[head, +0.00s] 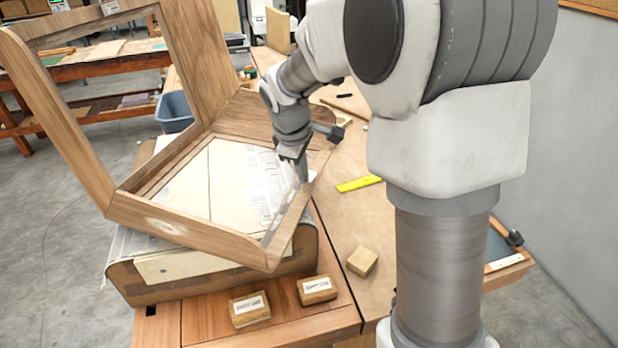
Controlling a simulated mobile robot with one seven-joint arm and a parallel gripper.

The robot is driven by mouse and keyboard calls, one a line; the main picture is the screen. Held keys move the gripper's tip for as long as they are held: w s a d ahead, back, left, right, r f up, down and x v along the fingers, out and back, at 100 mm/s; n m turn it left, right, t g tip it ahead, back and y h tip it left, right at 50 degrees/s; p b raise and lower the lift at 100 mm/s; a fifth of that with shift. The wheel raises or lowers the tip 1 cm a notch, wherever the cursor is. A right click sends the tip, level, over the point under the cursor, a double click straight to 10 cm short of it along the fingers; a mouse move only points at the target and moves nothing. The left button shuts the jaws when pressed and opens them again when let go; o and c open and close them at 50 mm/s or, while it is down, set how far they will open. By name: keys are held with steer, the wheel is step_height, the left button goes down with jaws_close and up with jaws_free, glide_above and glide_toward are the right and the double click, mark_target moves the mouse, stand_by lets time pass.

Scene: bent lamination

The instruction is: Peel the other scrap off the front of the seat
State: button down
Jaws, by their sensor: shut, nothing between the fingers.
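The bent wooden seat (228,246) rests tilted on a low block, its open back frame rising at the left. A pale, ragged paper scrap (165,227) is stuck on the outer face of its near rail, left of centre. Another greyish patch (268,237) shows near the seat's near right corner; I cannot tell whether it is stuck paper. My gripper (302,178) is shut and empty, pointing down at the seat's right rail, well to the right of and beyond the pale scrap. Whether its tips touch the rail cannot be told.
Printed newspaper (262,185) shows inside the seat opening. The block (220,278) under the seat stands on a wooden bench (335,325). Small wooden blocks (249,309) (317,290) (362,261) lie near its front. A yellow ruler (359,184) lies to the right.

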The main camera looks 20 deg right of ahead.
steer(key=shift+r+p, duration=1.45)
steer(key=shift+r, duration=0.65)
